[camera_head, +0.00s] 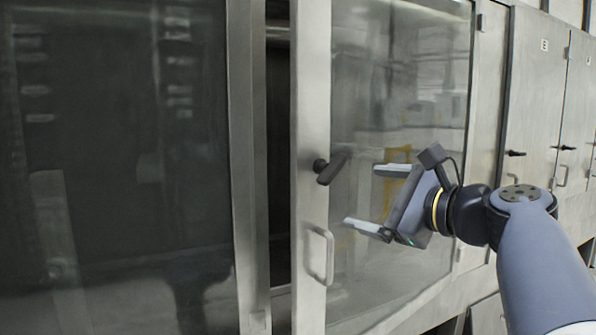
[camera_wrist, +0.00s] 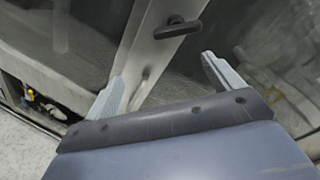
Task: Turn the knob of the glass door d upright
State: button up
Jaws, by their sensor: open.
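The glass door (camera_head: 312,110) stands slightly ajar, with a dark gap along its left edge. In the wrist view the knob (camera_wrist: 178,28) lies ahead of the fingers, near the top. A metal pull handle (camera_head: 321,256) is below the knob. My gripper (camera_head: 370,199) is open and empty, to the right of the knob and a little lower, in front of the glass. It touches neither the knob nor the handle, as far as I can see.
A large dark glass panel (camera_head: 115,170) fills the left, edged by a metal post (camera_head: 247,150). Closed metal cabinets (camera_head: 537,90) with black knobs and handles line the right. In the wrist view, pipes and fittings (camera_wrist: 42,103) show at the lower left.

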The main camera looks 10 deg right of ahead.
aim_at(337, 169)
jog(key=shift+m+t+y, duration=0.3)
jog(key=shift+m+t, duration=0.1)
jog(key=w+a+r+p, duration=0.1)
jog(key=w, duration=0.2)
jog(key=w+a+r+p, duration=0.1)
jog(key=w+a, duration=0.1)
jog(key=w, duration=0.1)
jog(key=w+a+r+p, duration=0.1)
jog(key=w, duration=0.3)
jog(key=shift+a+r, duration=0.1)
jog(key=shift+a, duration=0.3)
jog(key=c, duration=1)
